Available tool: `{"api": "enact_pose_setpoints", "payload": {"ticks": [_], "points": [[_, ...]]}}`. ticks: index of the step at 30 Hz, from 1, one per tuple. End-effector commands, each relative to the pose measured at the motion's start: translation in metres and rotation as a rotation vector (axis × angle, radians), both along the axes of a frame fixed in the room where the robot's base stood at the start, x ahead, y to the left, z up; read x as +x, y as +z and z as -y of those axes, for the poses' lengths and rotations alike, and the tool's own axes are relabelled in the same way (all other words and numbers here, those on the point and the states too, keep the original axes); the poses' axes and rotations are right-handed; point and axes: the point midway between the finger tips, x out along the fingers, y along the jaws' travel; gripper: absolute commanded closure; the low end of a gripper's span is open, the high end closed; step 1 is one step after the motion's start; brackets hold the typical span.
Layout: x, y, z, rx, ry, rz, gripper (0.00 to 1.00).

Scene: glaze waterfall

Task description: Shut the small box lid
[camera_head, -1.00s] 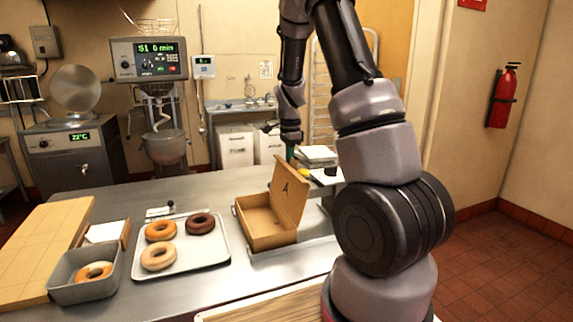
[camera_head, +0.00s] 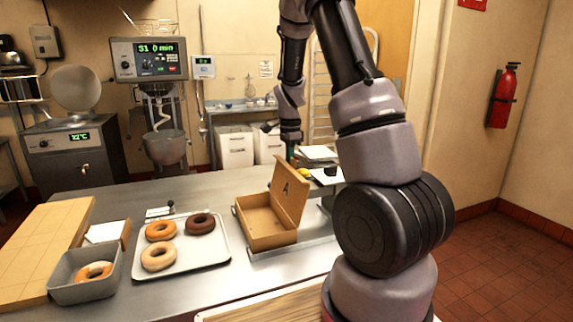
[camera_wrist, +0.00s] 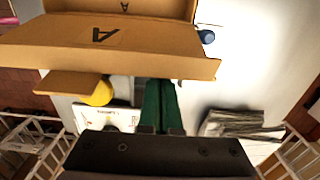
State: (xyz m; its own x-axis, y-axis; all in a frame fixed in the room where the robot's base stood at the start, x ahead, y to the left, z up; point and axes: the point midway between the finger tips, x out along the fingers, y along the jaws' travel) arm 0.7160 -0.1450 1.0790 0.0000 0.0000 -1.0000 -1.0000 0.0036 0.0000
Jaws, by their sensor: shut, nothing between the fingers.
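The small cardboard box (camera_head: 262,228) stands open on the metal counter, and its inside looks empty. Its lid (camera_head: 290,195), marked with an A, stands up at the right side, leaning outward. In the wrist view the lid (camera_wrist: 150,55) spans the picture above my fingers. My gripper (camera_head: 291,152) is behind the lid in the head view, partly hidden by it. Its green fingers (camera_wrist: 160,88) are shut with nothing between them, their tips by the lid's edge. I cannot tell whether they touch it.
A white tray (camera_head: 197,262) with three doughnuts lies left of the box. A grey bin (camera_head: 84,285) holds another doughnut. A wooden board (camera_head: 40,245) is at the far left. Papers (camera_head: 316,153) lie behind the lid. A yellow round thing (camera_wrist: 100,93) is near my fingers.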

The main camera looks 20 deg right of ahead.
Motion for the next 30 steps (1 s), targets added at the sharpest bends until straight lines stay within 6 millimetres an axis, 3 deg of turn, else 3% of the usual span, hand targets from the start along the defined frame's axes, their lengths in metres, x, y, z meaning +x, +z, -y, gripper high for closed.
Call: {"api": "enact_pose_setpoints", "payload": {"ticks": [11, 30], "points": [[0.000, 0.000, -0.002, 0.000, 0.001, 0.000, 1.00], [0.000, 0.000, -0.034, 0.000, 0.002, 0.000, 1.00]]}}
